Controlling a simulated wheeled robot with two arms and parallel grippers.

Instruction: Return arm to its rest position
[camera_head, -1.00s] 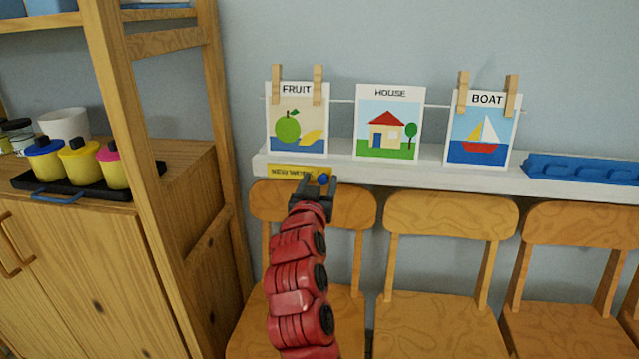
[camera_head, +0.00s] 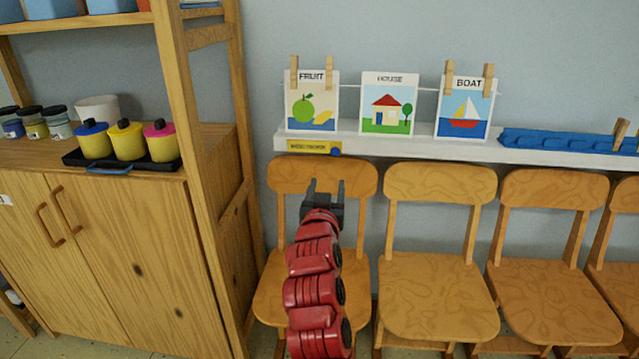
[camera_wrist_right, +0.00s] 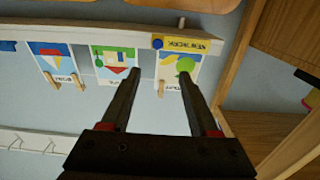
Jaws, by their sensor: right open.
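My right gripper (camera_head: 325,185) is open and empty, at the end of the red arm, in front of the left chair's backrest in the head view. In the right wrist view its two dark fingers (camera_wrist_right: 155,90) stand apart with nothing between them. The FRUIT picture (camera_head: 311,105) hangs from two wooden clothespins on the line. The HOUSE picture (camera_head: 388,106) shows no clothespins. The BOAT picture (camera_head: 464,108) has two clothespins. My left gripper is not in view.
A white ledge (camera_head: 400,147) with a yellow label (camera_head: 314,147) runs above the wooden chairs (camera_head: 432,270). A blue tray (camera_head: 555,141) with a clothespin sits on the right of the ledge. Left stands a wooden cabinet (camera_head: 120,260) with a black tray (camera_head: 120,165) of paint pots.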

